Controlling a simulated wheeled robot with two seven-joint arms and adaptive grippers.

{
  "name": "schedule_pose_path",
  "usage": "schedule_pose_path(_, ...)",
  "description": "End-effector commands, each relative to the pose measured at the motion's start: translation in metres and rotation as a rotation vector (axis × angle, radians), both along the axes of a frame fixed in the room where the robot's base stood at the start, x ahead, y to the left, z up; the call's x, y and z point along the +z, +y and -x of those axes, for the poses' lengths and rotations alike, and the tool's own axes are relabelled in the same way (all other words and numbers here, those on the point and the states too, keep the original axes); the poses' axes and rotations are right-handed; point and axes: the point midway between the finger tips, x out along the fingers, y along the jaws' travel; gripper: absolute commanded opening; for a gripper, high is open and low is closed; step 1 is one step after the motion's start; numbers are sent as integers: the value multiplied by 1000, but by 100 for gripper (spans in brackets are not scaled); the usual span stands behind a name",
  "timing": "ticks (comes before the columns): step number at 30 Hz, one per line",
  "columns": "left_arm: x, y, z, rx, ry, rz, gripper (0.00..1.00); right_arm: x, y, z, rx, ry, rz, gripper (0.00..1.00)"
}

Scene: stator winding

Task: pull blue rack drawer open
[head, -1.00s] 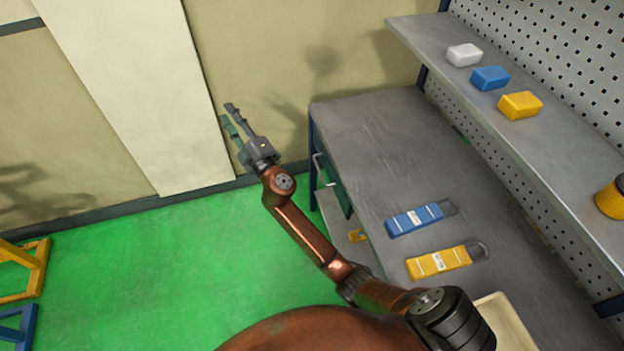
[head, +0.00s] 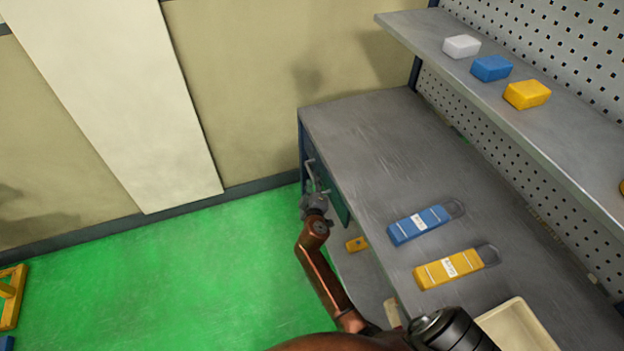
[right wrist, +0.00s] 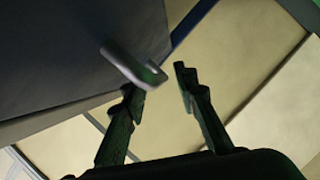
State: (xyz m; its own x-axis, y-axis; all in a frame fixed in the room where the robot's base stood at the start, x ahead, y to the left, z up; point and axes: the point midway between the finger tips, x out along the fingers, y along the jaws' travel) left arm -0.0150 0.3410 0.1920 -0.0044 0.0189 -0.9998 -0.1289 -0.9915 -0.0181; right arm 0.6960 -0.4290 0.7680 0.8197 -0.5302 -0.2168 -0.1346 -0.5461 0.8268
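The drawer handle (head: 311,174) is a light grey bar on the left end of the blue-framed workbench, below its top. In the right wrist view the handle (right wrist: 132,66) stands out from a dark panel (right wrist: 70,50). My right gripper (head: 316,190) is close to the handle in the head view. In the right wrist view my right gripper (right wrist: 162,90) has its two fingers apart, with nothing clearly between them. The handle's end is by the left fingertip; I cannot tell whether they touch. The drawer's opening is hidden. My left gripper is not in view.
A blue tagged piece (head: 420,224) and a yellow one (head: 450,269) lie on the bench top (head: 375,135). White, blue and yellow blocks sit on the shelf (head: 470,85) above. A cream tray (head: 522,325) is at front right.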

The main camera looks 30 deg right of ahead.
Motion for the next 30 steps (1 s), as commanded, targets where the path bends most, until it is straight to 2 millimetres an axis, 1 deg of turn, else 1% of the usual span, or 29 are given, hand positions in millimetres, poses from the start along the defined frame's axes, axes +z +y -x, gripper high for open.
schedule_pose_path(1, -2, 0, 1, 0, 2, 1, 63, -2, -3, -6, 1, 1, 2, 27)
schedule_pose_path(6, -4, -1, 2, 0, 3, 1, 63, -4, -9, -15, 1, -1, 0, 27)
schedule_pose_path(14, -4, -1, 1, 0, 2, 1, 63, -4, -10, -16, 1, -1, 0, 27)
schedule_pose_path(17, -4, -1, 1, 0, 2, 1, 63, -4, -10, -16, 1, -1, 0, 22)
schedule_pose_path(26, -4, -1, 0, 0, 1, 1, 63, -4, -10, -16, 1, -1, 0, 1)
schedule_pose_path(30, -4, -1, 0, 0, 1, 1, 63, -4, -10, -16, 1, -1, 0, 0)
